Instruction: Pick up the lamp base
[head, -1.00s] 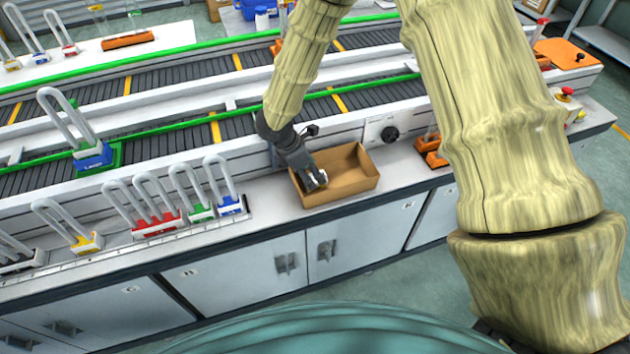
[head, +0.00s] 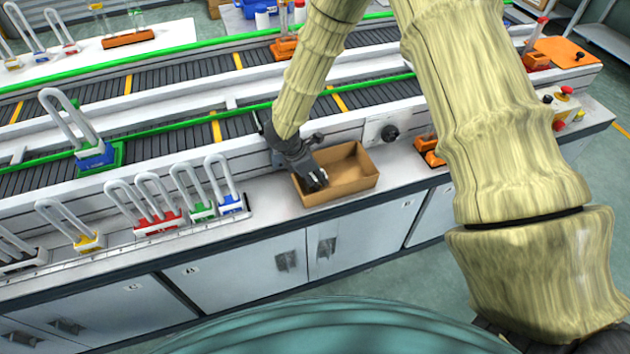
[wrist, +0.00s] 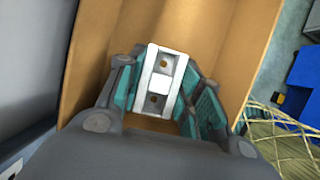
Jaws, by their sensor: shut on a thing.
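In the head view my gripper (head: 313,180) reaches down into the left part of an open cardboard box (head: 352,180) on the white worktop. The lamp base is mostly hidden by the fingers there. I cannot tell if it touches the box floor.
A rack of U-shaped lamps with coloured bases (head: 160,222) stands left of the box. Another U-shaped lamp on a blue base (head: 94,156) stands on the conveyor (head: 45,177) behind. An orange holder (head: 430,150) is at the right. The box walls surround my gripper closely.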

